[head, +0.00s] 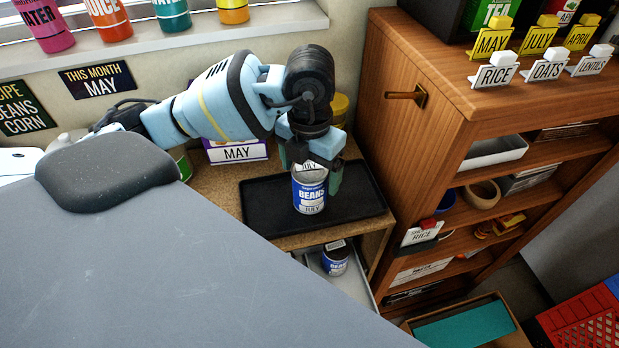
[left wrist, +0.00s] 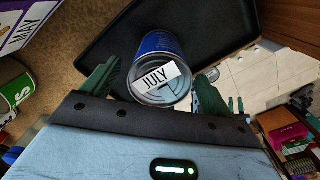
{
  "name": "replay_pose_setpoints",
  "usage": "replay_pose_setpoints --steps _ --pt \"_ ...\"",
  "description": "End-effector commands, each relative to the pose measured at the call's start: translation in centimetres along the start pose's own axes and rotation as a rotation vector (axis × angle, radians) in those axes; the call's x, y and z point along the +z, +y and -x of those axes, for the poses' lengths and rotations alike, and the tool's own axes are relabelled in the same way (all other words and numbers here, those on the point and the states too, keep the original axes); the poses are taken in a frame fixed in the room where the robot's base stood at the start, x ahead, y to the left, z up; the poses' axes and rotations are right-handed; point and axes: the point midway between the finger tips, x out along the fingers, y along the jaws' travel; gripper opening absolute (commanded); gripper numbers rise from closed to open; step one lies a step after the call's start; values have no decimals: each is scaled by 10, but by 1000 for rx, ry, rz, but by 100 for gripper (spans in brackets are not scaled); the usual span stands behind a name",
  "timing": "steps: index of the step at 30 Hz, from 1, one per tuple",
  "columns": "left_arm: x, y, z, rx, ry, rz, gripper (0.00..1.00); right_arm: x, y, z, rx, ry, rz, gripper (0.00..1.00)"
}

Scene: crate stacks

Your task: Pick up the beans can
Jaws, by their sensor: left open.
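A blue and white beans can (head: 310,196) stands upright on a black tray (head: 262,215). It bears a JULY tag on its lid, which shows clearly in the left wrist view (left wrist: 160,50). My left gripper (head: 311,172) points down over the can. It is open, with one dark green finger on either side of the can's top. In the left wrist view gaps show between both fingers (left wrist: 155,88) and the can. A second beans can (head: 335,262) stands lower down, in a pale bin below the tray's shelf. My right gripper is not in view.
A wooden shelf unit (head: 420,130) rises close on the right. A white and purple MAY box (head: 236,152) and a green can (head: 181,163) stand left of the tray. Several bottles line the sill above. The tray's right part is clear.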

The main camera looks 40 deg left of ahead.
Motion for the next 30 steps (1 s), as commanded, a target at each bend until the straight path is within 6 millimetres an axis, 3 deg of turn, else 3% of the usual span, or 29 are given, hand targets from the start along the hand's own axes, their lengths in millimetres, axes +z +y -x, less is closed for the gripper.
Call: replay_pose_setpoints --steps 5,13,27,30 --pt "0 0 -19 0 1 1 87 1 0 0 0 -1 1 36" --pt "0 0 -21 0 -1 0 87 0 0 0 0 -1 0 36" --pt "0 0 -21 0 -1 1 26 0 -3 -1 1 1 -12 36" --pt "0 0 -20 -1 -2 1 25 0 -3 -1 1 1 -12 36"
